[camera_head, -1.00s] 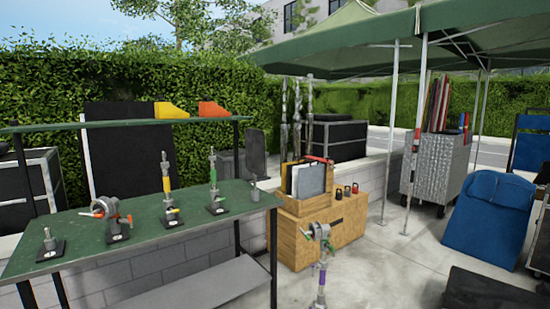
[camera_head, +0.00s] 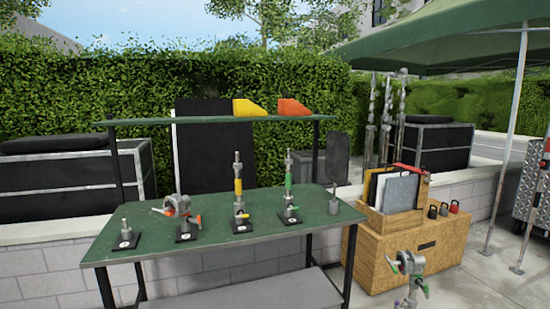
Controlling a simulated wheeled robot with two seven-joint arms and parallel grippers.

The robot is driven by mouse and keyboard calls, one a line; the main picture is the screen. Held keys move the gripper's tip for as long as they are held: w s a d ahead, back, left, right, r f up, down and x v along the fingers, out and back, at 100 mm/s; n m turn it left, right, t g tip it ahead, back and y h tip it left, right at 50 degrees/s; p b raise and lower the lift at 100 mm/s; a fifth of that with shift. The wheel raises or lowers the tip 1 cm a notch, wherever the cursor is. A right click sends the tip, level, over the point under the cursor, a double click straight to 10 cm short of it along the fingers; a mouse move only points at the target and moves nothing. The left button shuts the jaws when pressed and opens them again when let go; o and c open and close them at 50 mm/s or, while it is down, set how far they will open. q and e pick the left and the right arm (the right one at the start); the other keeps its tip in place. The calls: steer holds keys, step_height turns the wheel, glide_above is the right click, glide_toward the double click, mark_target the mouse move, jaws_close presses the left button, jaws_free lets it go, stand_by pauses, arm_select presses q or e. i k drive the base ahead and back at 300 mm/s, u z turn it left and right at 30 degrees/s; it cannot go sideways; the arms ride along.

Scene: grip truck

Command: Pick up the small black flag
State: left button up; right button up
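A small dark, paddle-shaped panel with rounded corners (camera_head: 338,157), which looks like the small black flag, stands upright at the right end of the green table (camera_head: 215,262). Its lower end meets a small metal stand (camera_head: 333,206) on the tabletop; I cannot tell whether they are joined. A wooden crate (camera_head: 392,223) right of the table also holds upright panels, a black one and a pale one (camera_head: 399,191) among them. Neither of my grippers is in view.
Several metal clamps and stands on black bases line the table, including one with a yellow section (camera_head: 238,185). A green shelf (camera_head: 215,120) behind holds yellow and orange wedges. A metal stand (camera_head: 410,270) rises in front of the wooden box (camera_head: 400,258). A canopy pole (camera_head: 508,150) stands at right.

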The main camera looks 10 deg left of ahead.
mark_target(338, 143)
steer(key=u, duration=0.45)
steer(key=i, duration=1.55)
steer(key=z, duration=1.05)
steer(key=i, duration=0.65)
steer(key=z, duration=0.8)
